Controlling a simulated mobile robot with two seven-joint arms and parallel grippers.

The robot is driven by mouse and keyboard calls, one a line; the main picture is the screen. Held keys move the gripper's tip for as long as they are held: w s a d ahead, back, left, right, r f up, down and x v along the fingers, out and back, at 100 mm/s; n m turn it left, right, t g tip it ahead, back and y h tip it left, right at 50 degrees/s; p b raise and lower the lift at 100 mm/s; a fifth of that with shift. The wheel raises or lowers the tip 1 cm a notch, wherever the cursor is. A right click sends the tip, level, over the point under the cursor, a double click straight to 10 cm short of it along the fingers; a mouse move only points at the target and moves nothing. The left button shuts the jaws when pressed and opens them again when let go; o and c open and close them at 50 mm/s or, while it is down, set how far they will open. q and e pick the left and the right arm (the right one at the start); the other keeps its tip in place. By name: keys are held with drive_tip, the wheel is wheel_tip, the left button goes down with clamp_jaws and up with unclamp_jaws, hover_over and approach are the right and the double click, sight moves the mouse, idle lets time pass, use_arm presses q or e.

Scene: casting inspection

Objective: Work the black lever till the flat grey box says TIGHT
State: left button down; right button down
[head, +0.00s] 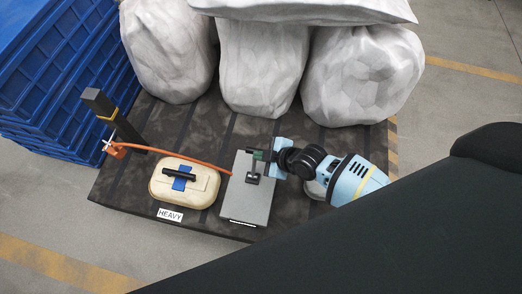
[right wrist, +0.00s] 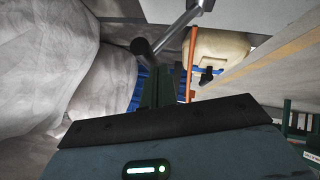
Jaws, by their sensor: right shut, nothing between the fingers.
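The flat grey box (head: 255,203) lies on the dark pallet. A white strip on its near edge is too small to read. The black lever (head: 253,178) stands on top of the box. In the right wrist view a metal rod with a dark rounded end (right wrist: 140,46) shows close to the fingertips; I take it as part of the lever. My right gripper (head: 258,155) is shut and empty, beside the lever over the far part of the box; its green fingers also show in the right wrist view (right wrist: 157,88). I cannot tell whether they touch the lever. My left gripper is out of view.
An orange hose (head: 185,157) runs from the box to a fitting by a dark post (head: 99,102). A beige casting (head: 160,188) with a black handle lies left of the box, beside a HEAVY label (head: 170,215). White sacks (head: 262,65) stand behind; blue crates (head: 60,60) are left.

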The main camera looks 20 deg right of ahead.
drive_tip(key=shift+r, duration=0.1)
